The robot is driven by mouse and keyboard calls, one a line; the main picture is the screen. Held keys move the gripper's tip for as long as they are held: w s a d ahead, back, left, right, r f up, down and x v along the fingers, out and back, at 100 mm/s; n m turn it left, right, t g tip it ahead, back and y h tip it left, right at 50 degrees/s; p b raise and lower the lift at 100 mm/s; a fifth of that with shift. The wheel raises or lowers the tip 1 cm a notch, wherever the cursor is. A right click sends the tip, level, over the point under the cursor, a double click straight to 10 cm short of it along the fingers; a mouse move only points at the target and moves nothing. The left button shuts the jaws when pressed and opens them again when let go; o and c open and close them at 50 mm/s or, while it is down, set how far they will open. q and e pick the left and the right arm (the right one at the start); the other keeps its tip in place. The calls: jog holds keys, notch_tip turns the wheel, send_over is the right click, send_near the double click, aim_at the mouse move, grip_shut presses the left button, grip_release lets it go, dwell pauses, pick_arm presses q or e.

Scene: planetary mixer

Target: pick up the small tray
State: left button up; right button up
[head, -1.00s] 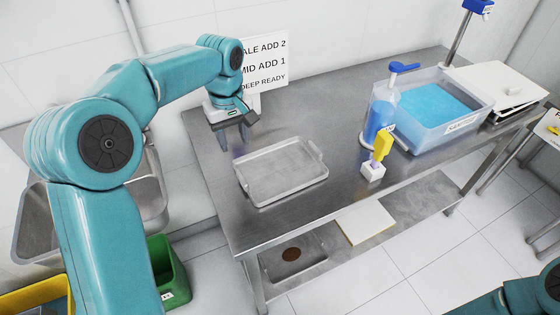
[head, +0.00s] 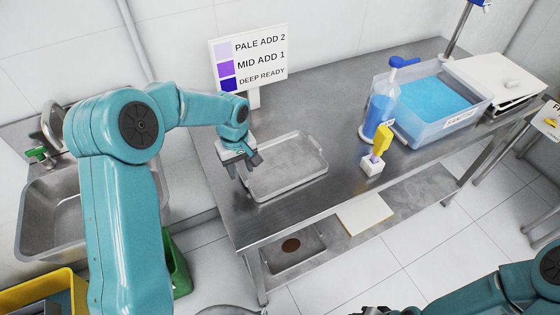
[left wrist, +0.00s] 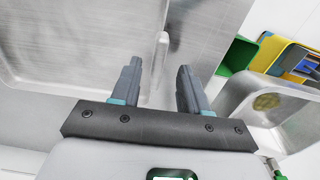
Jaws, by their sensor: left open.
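The small tray (head: 285,178) is a shallow grey metal tray with raised handles at its ends, lying flat on the steel table. My left gripper (head: 248,170) is at the tray's left end, with its fingers pointing down. In the left wrist view the tray (left wrist: 80,45) fills the upper left, and its end handle shows between the two spread fingers of my left gripper (left wrist: 158,75). The gripper is open and holds nothing.
A colour sign (head: 250,62) stands behind the tray. To the right are a blue pump bottle (head: 380,115), a yellow item in a white holder (head: 372,166) and a tub of blue liquid (head: 425,125). A sink (head: 60,215) is left of the table (head: 320,100).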

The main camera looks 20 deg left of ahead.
aim_at(241, 169)
pick_arm(q)
jog(key=f, duration=0.1)
jog(key=w+f, duration=0.1)
jog(key=f, duration=0.1)
jog(key=shift+a, duration=0.15)
jog(key=shift+s+r, duration=0.15)
jog(key=shift+s, duration=0.2)
jog(key=c, duration=0.5)
jog(key=shift+w, duration=0.15)
grip_shut()
